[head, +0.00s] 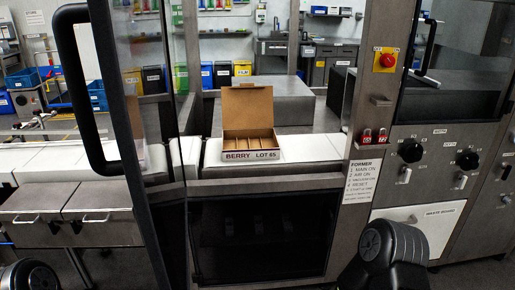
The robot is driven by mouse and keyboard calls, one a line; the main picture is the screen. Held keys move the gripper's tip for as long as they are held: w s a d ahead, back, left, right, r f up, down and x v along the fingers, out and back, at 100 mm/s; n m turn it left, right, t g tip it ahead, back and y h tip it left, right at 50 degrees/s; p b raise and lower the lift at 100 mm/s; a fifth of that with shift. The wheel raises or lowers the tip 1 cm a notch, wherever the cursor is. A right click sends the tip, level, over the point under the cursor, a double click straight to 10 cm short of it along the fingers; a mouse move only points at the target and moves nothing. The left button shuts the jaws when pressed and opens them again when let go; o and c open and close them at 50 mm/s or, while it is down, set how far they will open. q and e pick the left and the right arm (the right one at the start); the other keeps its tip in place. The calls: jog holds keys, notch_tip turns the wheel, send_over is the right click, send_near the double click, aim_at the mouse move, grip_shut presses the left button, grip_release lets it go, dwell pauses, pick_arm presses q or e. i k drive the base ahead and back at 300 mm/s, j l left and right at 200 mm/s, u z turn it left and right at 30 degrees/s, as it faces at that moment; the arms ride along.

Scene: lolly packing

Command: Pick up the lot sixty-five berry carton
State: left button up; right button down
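An open brown carton (250,113) stands on the white belt inside the machine's opening, at the centre of the head view. Its lid is raised at the back, and dividers split its inside into several compartments that look empty. Neither of my grippers is in view. Only dark parts of my arms show at the bottom left and bottom right, well apart from the carton.
An open glass door with a black handle (71,88) stands left of the opening. A steel post with a red knob (386,60) and a FORMER notice (363,182) borders it on the right. White belt (312,148) is bare right of the carton. A dark glass panel (258,238) lies below.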

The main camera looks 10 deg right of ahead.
aim_at(253, 144)
jog(key=l+u, duration=0.1)
jog(key=l, duration=0.45)
jog(key=k+l, duration=0.1)
jog(key=l, duration=0.4)
jog(key=k+l+u, duration=0.15)
jog(key=l, duration=0.35)
jog(key=i+z, duration=0.4)
jog(key=i, duration=0.15)
jog(key=i+j+z, duration=0.2)
jog(key=i+z, duration=0.15)
jog(key=i, duration=0.15)
